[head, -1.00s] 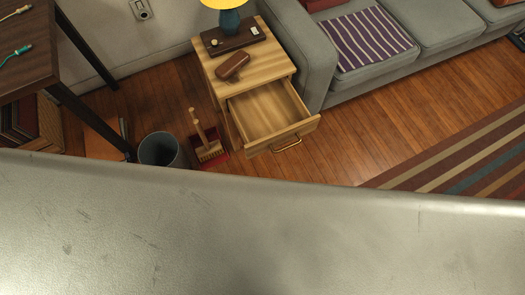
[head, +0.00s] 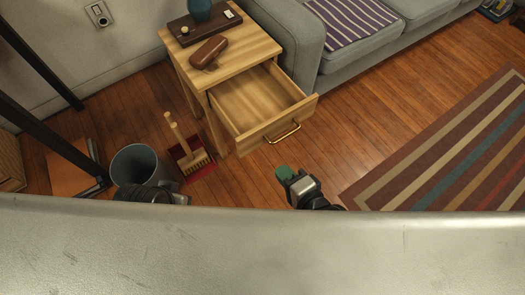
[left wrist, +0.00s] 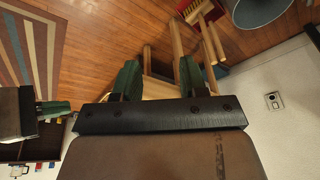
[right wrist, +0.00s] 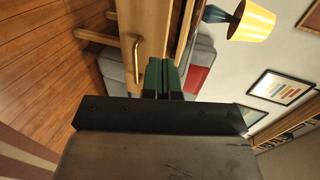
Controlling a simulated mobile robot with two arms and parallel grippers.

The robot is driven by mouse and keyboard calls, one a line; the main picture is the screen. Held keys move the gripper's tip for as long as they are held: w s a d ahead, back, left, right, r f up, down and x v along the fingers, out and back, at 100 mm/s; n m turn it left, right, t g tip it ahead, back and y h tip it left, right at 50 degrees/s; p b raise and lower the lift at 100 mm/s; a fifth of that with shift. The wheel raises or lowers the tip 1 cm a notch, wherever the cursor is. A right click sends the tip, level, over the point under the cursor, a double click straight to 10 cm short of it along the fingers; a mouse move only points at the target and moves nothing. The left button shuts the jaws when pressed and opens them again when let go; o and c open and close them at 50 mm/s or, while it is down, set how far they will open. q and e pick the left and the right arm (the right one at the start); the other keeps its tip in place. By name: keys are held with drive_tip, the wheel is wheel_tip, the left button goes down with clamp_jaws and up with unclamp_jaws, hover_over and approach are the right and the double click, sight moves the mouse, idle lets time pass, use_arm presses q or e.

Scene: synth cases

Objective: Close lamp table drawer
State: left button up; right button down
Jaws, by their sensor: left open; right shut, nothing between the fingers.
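The lamp table (head: 250,52) is light wood, and its drawer (head: 262,100) is pulled well out and empty. The drawer front carries a brass handle (head: 283,133). My right gripper (head: 285,174) is shut and empty, in front of and below the handle in the head view, with a visible gap. In the right wrist view the handle (right wrist: 138,58) is just left of the shut green fingertips (right wrist: 163,75). My left gripper (left wrist: 160,75) is open and empty in its wrist view, with table legs beyond it. In the head view only a dark part of it shows near the bin.
A grey bin (head: 135,163) and a broom with a red dustpan (head: 199,172) stand left of the table. A grey sofa (head: 292,40) is close on its right. A brown case (head: 209,50) lies on the tabletop. A striped rug (head: 450,150) lies right; bare floor fronts the drawer.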

drive_tip(key=w+a, duration=0.1)
drive_tip(key=w, duration=0.1)
drive_tip(key=b, duration=0.2)
approach(250, 135)
wheel_tip(250, 135, down, 2)
drive_tip(key=x, duration=0.2)
drive_tip(key=b+x, duration=0.1)
drive_tip(key=x, duration=0.1)
drive_tip(key=r+x, duration=0.1)
drive_tip(key=x, duration=0.1)
drive_tip(key=shift+w, duration=0.15)
use_arm(q)
drive_tip(key=shift+w+d+r+t+h, duration=0.15)
drive_tip(key=shift+w+d+t, duration=0.1)
drive_tip(key=shift+w+t, duration=0.45)
drive_tip(key=shift+w+d+t+h, duration=0.25)
drive_tip(key=shift+w+t, duration=0.3)
drive_tip(key=shift+w, duration=0.3)
drive_tip(key=shift+w+d+r+t+h, duration=0.1)
drive_tip(key=shift+w+d+t, duration=0.2)
drive_tip(key=shift+w+t, duration=0.4)
use_arm(e)
drive_tip(key=shift+w+a, duration=0.35)
drive_tip(key=shift+w, duration=0.05)
drive_tip(key=shift+r, duration=0.1)
